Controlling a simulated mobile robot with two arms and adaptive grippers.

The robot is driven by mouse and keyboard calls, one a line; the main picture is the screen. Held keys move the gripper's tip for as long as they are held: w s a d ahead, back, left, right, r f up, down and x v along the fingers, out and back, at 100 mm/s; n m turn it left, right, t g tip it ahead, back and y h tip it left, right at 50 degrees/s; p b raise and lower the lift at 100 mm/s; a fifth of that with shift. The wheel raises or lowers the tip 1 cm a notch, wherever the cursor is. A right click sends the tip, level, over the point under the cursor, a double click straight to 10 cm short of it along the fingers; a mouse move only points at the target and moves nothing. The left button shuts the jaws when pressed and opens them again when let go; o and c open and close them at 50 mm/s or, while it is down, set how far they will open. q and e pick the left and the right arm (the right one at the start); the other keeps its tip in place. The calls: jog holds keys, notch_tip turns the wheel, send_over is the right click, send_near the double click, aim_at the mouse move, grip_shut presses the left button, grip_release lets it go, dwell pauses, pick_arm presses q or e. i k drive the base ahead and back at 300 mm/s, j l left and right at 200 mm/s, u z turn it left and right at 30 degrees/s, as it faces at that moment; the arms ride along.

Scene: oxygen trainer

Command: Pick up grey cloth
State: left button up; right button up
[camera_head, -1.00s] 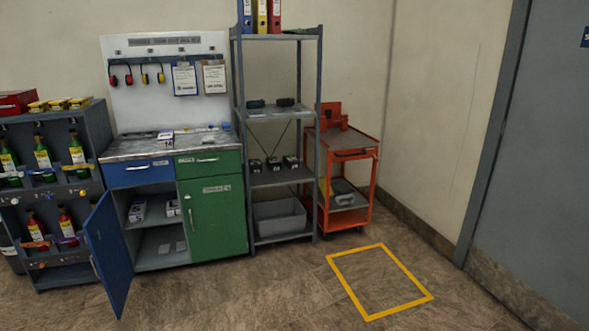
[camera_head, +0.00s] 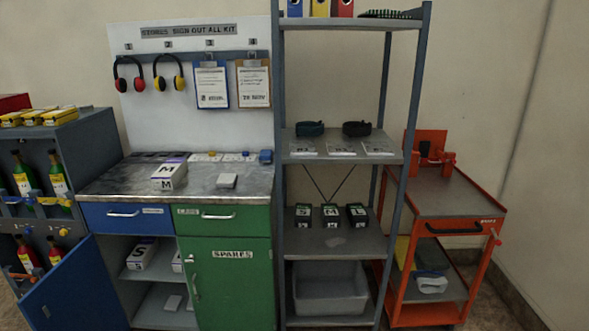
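A light grey lump (camera_head: 432,285) on the lower shelf of the orange trolley (camera_head: 449,196) looks like folded cloth, but it is too small to be sure. A dark blue-grey item (camera_head: 430,258) lies just behind it, with a yellow item (camera_head: 403,252) beside it. Neither of my grippers is in view.
The blue cabinet door (camera_head: 75,295) stands open at the lower left. The grey shelf rack (camera_head: 281,150) stands between the workbench (camera_head: 110,184) and the trolley, with a grey bin (camera_head: 330,290) low down. A bottle rack (camera_head: 90,140) is at the far left.

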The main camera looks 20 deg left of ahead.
aim_at(226, 180)
jog(key=i+l+u, duration=0.1)
jog(key=i+u, duration=0.25)
jog(key=i, duration=0.2)
jog(key=i+l+u, duration=0.25)
jog(key=i+u, duration=0.15)
jog(key=i+l+u, duration=0.35)
jog(key=i, duration=0.2)
